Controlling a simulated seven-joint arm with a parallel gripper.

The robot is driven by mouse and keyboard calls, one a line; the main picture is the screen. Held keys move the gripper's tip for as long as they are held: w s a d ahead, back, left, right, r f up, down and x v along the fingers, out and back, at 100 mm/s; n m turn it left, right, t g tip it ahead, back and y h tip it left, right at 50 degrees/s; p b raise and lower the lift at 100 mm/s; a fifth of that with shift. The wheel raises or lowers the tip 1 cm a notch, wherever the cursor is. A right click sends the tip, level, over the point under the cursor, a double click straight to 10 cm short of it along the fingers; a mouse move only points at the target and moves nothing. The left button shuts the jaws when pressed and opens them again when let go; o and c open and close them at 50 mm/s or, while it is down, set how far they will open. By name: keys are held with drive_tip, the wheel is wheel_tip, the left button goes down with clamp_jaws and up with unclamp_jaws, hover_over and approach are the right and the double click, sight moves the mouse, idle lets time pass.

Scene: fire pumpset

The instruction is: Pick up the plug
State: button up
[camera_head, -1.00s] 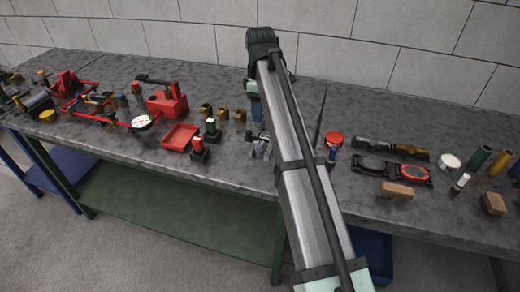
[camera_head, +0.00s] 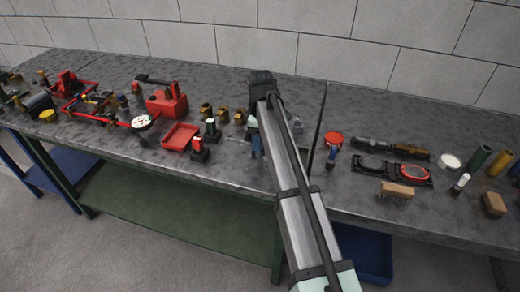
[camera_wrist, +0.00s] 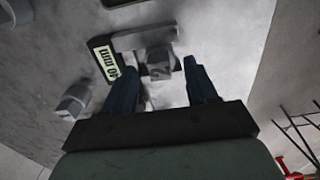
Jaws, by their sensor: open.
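My gripper (camera_wrist: 162,84) is open in the wrist view, its two blue fingers pointing at the bench top. A small grey piece (camera_wrist: 159,62) shows between the fingertips and may be the plug; I cannot tell whether the fingers touch it.
The grey bench (camera_head: 240,170) is crowded. Brass fittings (camera_head: 223,116), a red tray (camera_head: 180,137) and a red-topped piece (camera_head: 198,148) stand left of my gripper. A grey cylinder (camera_wrist: 72,103) lies left of the fingers.

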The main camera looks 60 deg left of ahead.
drive_tip(key=shift+f, duration=0.45)
drive_tip(key=shift+c, duration=0.2)
clamp_jaws()
